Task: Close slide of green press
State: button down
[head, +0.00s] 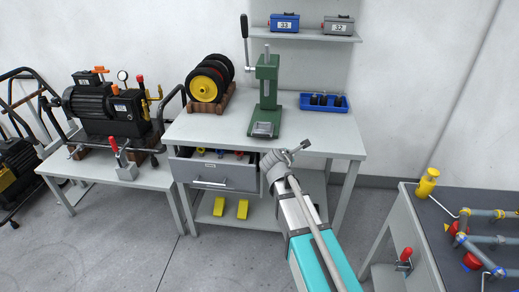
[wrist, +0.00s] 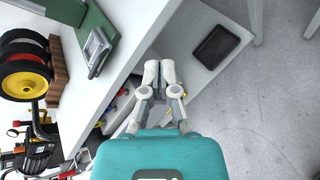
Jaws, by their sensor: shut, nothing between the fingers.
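The green press (head: 267,85) stands upright on the grey table, with a black-handled lever at its upper left. Its slide (head: 263,128), a grey metal plate, is at the front of the green base. In the wrist view the slide (wrist: 97,47) shows at upper left beside the green base (wrist: 98,22); I cannot tell exactly how far it is out. My gripper (head: 300,147) is in front of the table's front edge, to the right of and nearer than the press. In the wrist view my gripper (wrist: 160,68) has its fingertips together, empty and apart from the slide.
A grey drawer (head: 228,176) with coloured items is partly open under the table. Black wheels (head: 208,80) on a wooden rack stand left of the press, a blue bin (head: 323,103) to its right. Bare tabletop (head: 325,135) lies right of the press.

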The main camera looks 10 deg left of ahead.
aim_at(261, 135)
jog(key=w+a+f+n+t+y+b, duration=0.1)
jog(key=w+a+n+t+b, duration=0.1)
jog(key=a+n, duration=0.3)
jog(key=w+a+f+n+t+y+b, duration=0.1)
jog(key=a+n+t+y+b, duration=0.1)
jog(key=a+n+b, duration=0.2)
jog(key=a+n, duration=0.2)
jog(key=a, duration=0.2)
jog(key=shift+w+a+f+n, duration=0.25)
jog(key=shift+w+f+n, duration=0.05)
jog(key=shift+w+f, duration=0.05)
jog(key=shift+w, duration=0.1)
jog(key=w+f+b, duration=0.2)
jog(key=w+b, duration=0.1)
jog(key=w, duration=1)
jog(key=shift+w+d+f, duration=0.25)
jog(key=shift+f, duration=0.15)
